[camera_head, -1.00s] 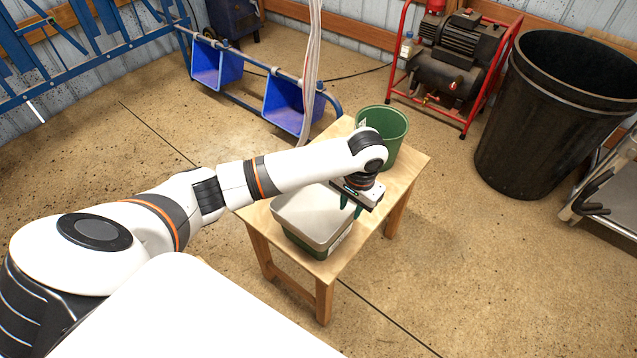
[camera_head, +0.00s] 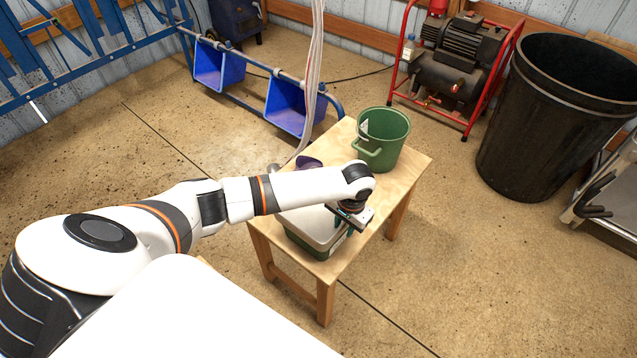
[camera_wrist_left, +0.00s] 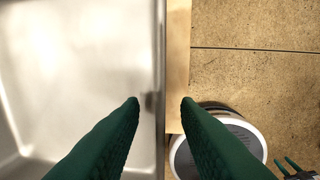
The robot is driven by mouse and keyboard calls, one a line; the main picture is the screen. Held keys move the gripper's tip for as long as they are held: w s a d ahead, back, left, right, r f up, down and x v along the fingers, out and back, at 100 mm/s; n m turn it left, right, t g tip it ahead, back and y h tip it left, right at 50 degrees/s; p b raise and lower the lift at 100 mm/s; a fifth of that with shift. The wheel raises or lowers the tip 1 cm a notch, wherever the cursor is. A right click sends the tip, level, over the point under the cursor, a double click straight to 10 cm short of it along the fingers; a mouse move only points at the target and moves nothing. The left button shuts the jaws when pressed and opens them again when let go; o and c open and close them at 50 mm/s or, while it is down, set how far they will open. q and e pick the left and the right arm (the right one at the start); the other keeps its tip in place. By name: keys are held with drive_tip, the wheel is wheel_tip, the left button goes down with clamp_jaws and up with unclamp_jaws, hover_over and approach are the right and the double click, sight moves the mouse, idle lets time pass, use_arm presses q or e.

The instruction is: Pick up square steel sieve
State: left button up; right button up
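The square steel sieve (camera_head: 312,222) is a shallow grey metal pan. It sits on a green box (camera_head: 300,240) on the wooden table, partly hidden by my left arm. In the left wrist view the sieve (camera_wrist_left: 75,70) fills the left side, with its rim running upright in the picture. My left gripper (camera_head: 346,226) is at the sieve's right edge. Its dark green fingers (camera_wrist_left: 161,100) are apart, one on each side of the rim line, with no visible grip. What seem my right gripper's fingers (camera_wrist_left: 290,168) show small at the lower right, apart and empty.
A green bucket (camera_head: 385,140) stands at the table's far end. A purple object (camera_head: 308,162) lies behind my arm. The bare table top (camera_head: 410,165) is free on the right. A black bin (camera_head: 540,120) and red-framed compressor (camera_head: 455,70) stand beyond.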

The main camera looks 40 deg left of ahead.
use_arm(q)
clamp_jaws()
drive_tip(key=shift+r, duration=0.1)
